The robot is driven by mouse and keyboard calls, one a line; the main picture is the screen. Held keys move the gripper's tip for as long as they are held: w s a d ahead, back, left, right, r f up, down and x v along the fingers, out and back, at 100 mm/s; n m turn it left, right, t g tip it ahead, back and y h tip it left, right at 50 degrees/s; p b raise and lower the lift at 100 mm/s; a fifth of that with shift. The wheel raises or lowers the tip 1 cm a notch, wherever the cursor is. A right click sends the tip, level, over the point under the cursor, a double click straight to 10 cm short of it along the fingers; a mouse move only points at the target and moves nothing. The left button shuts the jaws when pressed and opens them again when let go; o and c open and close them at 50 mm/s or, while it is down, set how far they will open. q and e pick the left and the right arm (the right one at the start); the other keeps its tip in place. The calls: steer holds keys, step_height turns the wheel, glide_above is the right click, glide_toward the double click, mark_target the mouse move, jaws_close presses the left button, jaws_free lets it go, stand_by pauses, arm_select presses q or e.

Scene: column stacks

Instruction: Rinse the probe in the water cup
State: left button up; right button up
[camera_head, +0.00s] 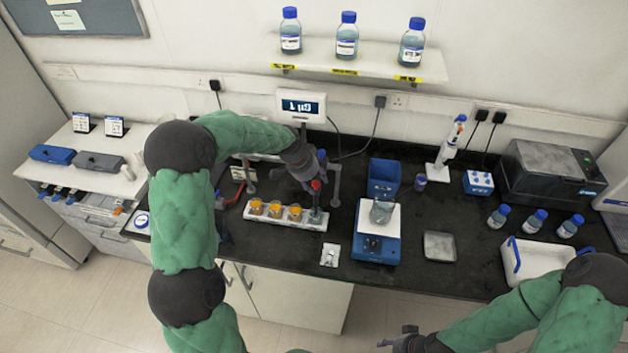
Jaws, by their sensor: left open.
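My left gripper (318,180) is above the right end of a white rack (268,222) in the head view. It is open. A thin probe with a red top (316,186) stands at its fingers, and its lower end reaches a clear cup (316,215) at the rack's right end. I cannot tell whether the tip is in the liquid or whether the fingers touch the probe. Several cups with orange contents (275,210) sit in the rack to the left. My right gripper (398,336) is low at the front, away from the bench objects; its opening is unclear.
A meter (301,106) with a lit display stands behind the rack. A blue balance (376,247) carrying a beaker (381,211) is to the right. A white tray (540,258) and blue-capped bottles (534,221) lie farther right. A small white packet (329,256) lies in front.

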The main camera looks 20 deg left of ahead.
arm_select(q)
jaws_close()
step_height(320, 180, up, 6)
steer(key=shift+r+p, duration=0.1)
steer(key=shift+p, duration=0.6)
steer(key=shift+w+r, duration=0.15)
steer(key=shift+c, duration=0.7)
jaws_free()
steer(key=shift+r, duration=0.1)
steer(key=shift+o, duration=0.7)
